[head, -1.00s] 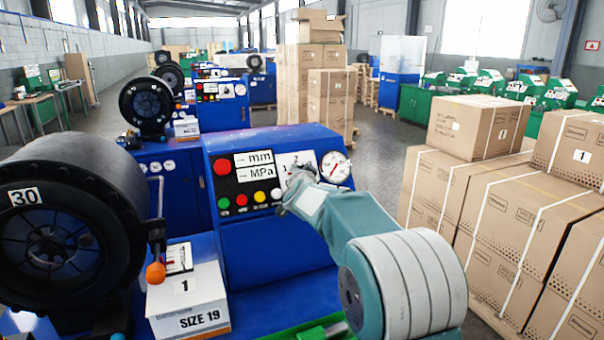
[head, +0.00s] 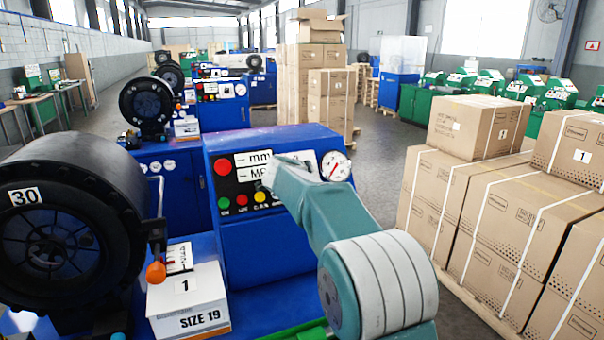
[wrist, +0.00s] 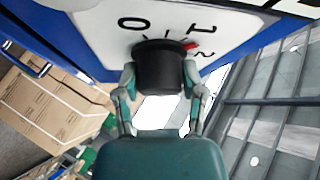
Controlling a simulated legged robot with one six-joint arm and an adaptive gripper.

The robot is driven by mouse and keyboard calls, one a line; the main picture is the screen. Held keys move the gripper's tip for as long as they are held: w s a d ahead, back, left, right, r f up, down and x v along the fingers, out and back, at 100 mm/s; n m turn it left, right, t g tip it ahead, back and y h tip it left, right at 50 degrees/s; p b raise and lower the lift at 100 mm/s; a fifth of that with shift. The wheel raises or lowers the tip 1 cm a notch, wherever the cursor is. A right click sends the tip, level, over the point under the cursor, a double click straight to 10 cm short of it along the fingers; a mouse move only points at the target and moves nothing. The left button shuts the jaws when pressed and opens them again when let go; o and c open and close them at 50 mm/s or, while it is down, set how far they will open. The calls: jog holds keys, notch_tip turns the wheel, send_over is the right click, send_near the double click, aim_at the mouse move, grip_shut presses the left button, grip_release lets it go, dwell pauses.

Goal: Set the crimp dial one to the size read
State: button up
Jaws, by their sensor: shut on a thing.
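The crimp dial is a black knob (wrist: 160,68) on a white scale plate (wrist: 95,25) in the wrist view. The figures 0, 1 and 2 show upside down on the plate. A red mark sits beside the knob, close to the 1 and 2. My gripper (wrist: 160,80) is shut on the knob, one finger on each side. In the head view my wrist covers the dial and the gripper on the blue control box (head: 262,250). A white box (head: 188,300) in front reads "1" and "SIZE 19".
A large black crimper head (head: 60,230) marked "30" stands at the left, with an orange-knobbed lever (head: 156,272) beside it. A pressure gauge (head: 335,166) and coloured buttons (head: 240,199) flank my wrist. Stacked cartons (head: 490,210) fill the right. Similar machines stand behind.

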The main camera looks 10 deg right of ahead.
jog(key=m+g, duration=0.1)
jog(key=m, duration=0.1)
jog(key=m+g, duration=0.2)
jog(key=m, duration=0.1)
jog(key=shift+f, duration=0.15)
jog(key=shift+f+m+g+y, duration=0.1)
jog(key=shift+m+g+y, duration=0.3)
jog(key=shift+m+g, duration=0.6)
jog(key=shift+m, duration=0.4)
jog(key=shift+f, duration=0.1)
jog(key=o, duration=1.1)
jog(key=shift+o, duration=0.2)
jog(key=shift+r, duration=0.25)
